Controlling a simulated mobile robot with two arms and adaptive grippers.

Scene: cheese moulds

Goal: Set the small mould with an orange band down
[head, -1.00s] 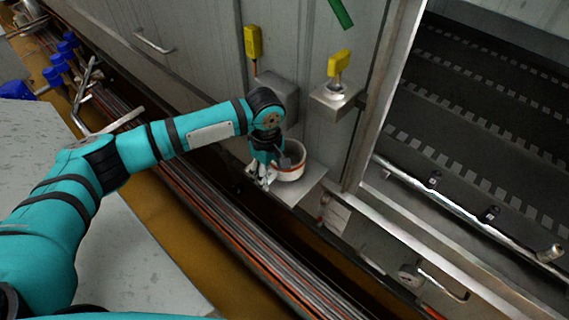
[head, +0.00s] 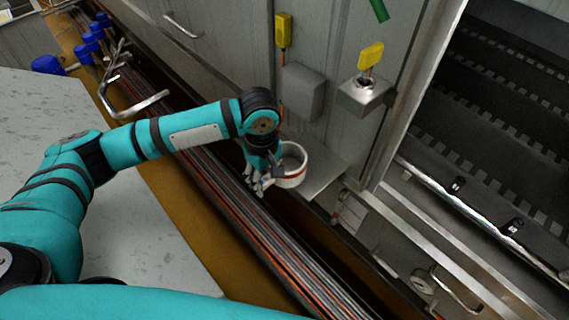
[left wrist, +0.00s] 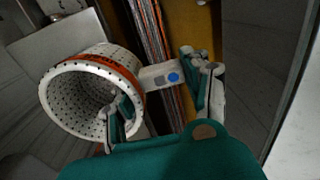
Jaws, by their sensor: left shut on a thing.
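The small mould (head: 297,167) is a white, perforated round cup with an orange band, held in the air in the head view. In the left wrist view the mould (left wrist: 72,96) is at the left, tilted, its open mouth facing the camera. My left gripper (head: 258,182) is at the mould's left side and shut on it. In the left wrist view, one finger of the gripper (left wrist: 163,105) shows at the mould's mouth and the other further right. A pale tab with a blue dot (left wrist: 163,77) lies between them. My right gripper is not in view.
A small metal shelf (head: 325,168) juts from the grey wall just right of the mould, its visible top bare. Bundled pipes (head: 215,185) run below. A grey worktop (head: 120,215) is at left.

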